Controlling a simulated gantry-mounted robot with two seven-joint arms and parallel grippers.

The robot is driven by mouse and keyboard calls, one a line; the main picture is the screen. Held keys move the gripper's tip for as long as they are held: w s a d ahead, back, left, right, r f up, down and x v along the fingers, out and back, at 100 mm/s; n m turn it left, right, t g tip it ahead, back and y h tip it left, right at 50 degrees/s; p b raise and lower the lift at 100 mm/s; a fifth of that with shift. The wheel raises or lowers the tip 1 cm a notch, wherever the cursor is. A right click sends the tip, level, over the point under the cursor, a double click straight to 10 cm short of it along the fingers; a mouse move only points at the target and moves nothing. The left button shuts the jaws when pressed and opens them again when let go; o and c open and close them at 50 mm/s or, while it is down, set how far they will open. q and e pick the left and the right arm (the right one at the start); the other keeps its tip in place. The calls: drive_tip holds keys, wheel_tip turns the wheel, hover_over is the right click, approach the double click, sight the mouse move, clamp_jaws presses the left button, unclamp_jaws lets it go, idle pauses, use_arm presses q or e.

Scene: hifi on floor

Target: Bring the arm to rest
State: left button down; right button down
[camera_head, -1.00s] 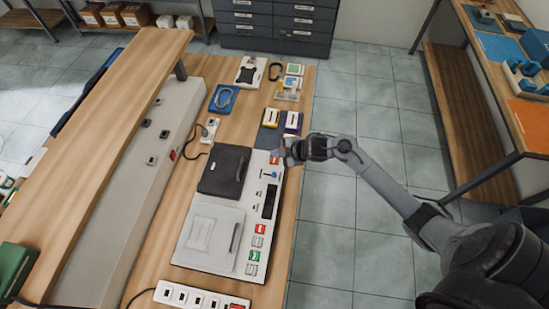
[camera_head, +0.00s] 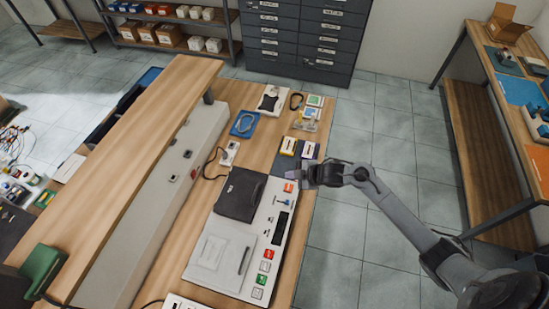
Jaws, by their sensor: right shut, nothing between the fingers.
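My right gripper (camera_head: 306,174) is over the right edge of the wooden workbench (camera_head: 262,96), at the far end of a white device panel (camera_head: 222,240). Its fingers are shut and empty. They are small and partly dark in this view, and I cannot tell the height above the panel. My right arm (camera_head: 405,215) reaches in from the lower right. My left gripper is not in view.
A black pouch (camera_head: 240,194) lies on the panel. Yellow-labelled boxes (camera_head: 288,145), a blue tray (camera_head: 243,124) and a white scale-like device (camera_head: 272,99) stand farther back. A raised wooden shelf (camera_head: 130,150) runs along the left. The tiled floor (camera_head: 345,240) right of the bench is clear.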

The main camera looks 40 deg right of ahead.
drive_tip(key=shift+m+h, duration=0.6)
drive_tip(key=shift+m, duration=0.2)
drive_tip(key=s+a, duration=0.1)
drive_tip(key=a, duration=0.1)
drive_tip(key=s+a, duration=0.2)
drive_tip(key=shift+s+f, duration=0.25)
drive_tip(key=shift+f, duration=0.15)
drive_tip(key=s+a+r+m+g+h, duration=0.1)
drive_tip(key=s+a+r+m+g, duration=0.15)
drive_tip(key=s, duration=0.55)
drive_tip(key=s+a+r+m+g, duration=0.1)
drive_tip(key=s+a+r+m, duration=0.2)
drive_tip(key=s, duration=0.4)
drive_tip(key=s+a+r+m+g+h, duration=0.1)
drive_tip(key=s+a+r+m+g, duration=0.2)
drive_tip(key=s, duration=0.5)
wheel_tip(320, 180, up, 12)
drive_tip(key=m+t+p, duration=0.1)
drive_tip(key=p, duration=1.2)
drive_tip(key=shift+w+f, duration=0.2)
drive_tip(key=shift+w, duration=0.25)
drive_tip(key=shift+d+t, duration=0.1)
drive_tip(key=shift+t, duration=0.15)
